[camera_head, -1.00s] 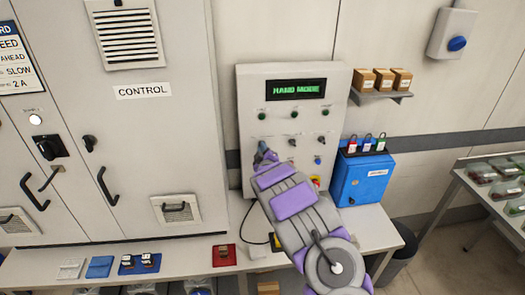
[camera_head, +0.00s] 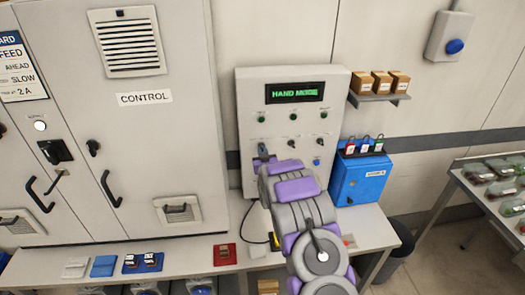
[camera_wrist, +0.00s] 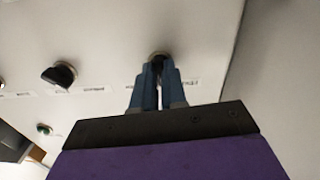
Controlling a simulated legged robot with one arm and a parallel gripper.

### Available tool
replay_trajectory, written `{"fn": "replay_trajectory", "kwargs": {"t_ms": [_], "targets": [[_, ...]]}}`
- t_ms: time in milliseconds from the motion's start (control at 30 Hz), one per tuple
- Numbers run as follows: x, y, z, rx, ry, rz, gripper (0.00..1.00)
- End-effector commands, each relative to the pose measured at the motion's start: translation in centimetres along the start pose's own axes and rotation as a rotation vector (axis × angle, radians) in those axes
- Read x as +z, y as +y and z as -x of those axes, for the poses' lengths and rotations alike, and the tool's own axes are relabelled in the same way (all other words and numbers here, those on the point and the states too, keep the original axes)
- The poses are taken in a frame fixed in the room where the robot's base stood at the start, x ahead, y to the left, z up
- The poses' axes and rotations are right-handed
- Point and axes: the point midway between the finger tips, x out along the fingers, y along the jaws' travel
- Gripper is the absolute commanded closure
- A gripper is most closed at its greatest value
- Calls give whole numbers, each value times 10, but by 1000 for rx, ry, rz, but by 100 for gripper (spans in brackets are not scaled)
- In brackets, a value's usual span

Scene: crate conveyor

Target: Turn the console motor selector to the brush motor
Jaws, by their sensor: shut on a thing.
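The light grey console (camera_head: 244,105) stands on the bench against the wall, its display (camera_head: 295,91) reading "HAND MODE" in green. Small selectors and buttons sit in rows below it. My gripper (camera_head: 263,153) is at the left of the console face. In the wrist view my gripper (camera_wrist: 154,75) has its blue-grey fingers close together around a small selector knob (camera_wrist: 157,55), mostly hidden between them. Its pointing direction cannot be made out. A dark selector knob (camera_wrist: 58,75) is apart from the fingers, to the left. The label strips are too blurred to read.
A blue box (camera_head: 362,180) with small padlocks on top stands right of the console. A grey cabinet marked CONTROL (camera_head: 145,130) stands left. Small cartons (camera_head: 381,82) sit on a wall shelf. A red pad (camera_head: 225,254) lies on the bench (camera_head: 200,265).

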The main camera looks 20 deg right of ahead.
Motion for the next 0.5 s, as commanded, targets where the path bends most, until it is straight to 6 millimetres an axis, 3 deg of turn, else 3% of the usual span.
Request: {"fn": "replay_trajectory", "kwargs": {"t_ms": [33,500], "targets": [[7,-2,2,-2,-17,-44,100],[8,-2,2,1,-15,-489,100]]}}
